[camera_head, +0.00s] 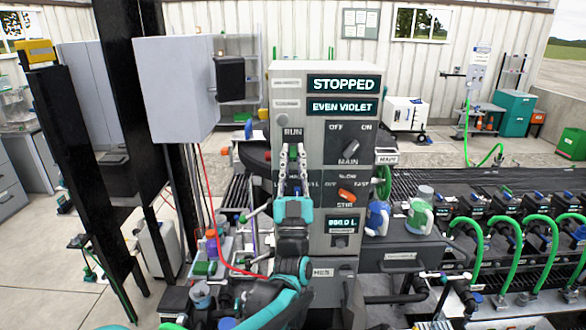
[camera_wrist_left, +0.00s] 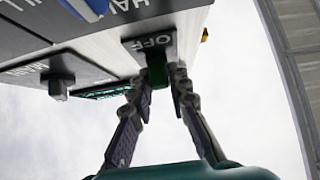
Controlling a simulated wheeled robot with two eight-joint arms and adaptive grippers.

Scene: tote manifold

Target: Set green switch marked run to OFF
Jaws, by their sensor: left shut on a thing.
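The grey control cabinet (camera_head: 345,230) stands in the middle of the head view, with a RUN label (camera_head: 293,132) on the left of its face. In the left wrist view the green switch (camera_wrist_left: 156,72) shows beside a dark plate marked OFF (camera_wrist_left: 151,41). The fingertips of the left gripper (camera_wrist_left: 163,76) are closed around the switch. My right gripper is not in view.
The cabinet displays read STOPPED (camera_head: 343,83) and EVEN VIOLET (camera_head: 342,107). The MAIN knob (camera_head: 349,146) and the orange STIR knob (camera_head: 346,195) are right of the gripper. A grey box (camera_head: 175,88) and black posts stand at left.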

